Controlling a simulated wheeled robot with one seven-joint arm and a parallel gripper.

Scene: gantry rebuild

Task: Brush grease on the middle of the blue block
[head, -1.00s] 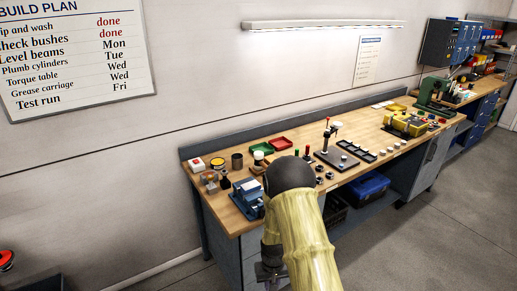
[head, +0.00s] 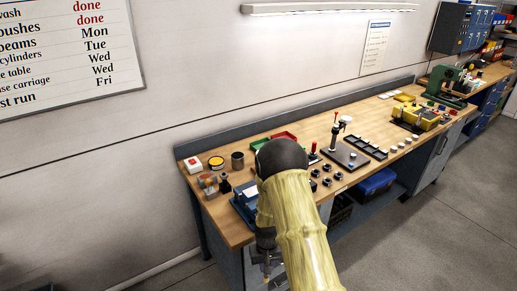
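The blue block (head: 243,204) sits on the left end of the wooden bench. My yellow-sleeved arm hides its right part, so its middle is only partly in sight. My gripper (head: 268,275) hangs low in front of the bench's left end, below the bench top and apart from the block. It is small and partly behind my arm; I cannot make out whether its fingers are open or hold something. A round yellow-topped tin (head: 216,162) stands at the back left of the bench. I cannot make out a brush.
A dark cup (head: 237,160), a white box with a red button (head: 193,164) and a small dark bottle (head: 225,183) stand near the block. A dark stand plate (head: 345,156) and several small black parts lie to the right. The floor (head: 440,235) in front is clear.

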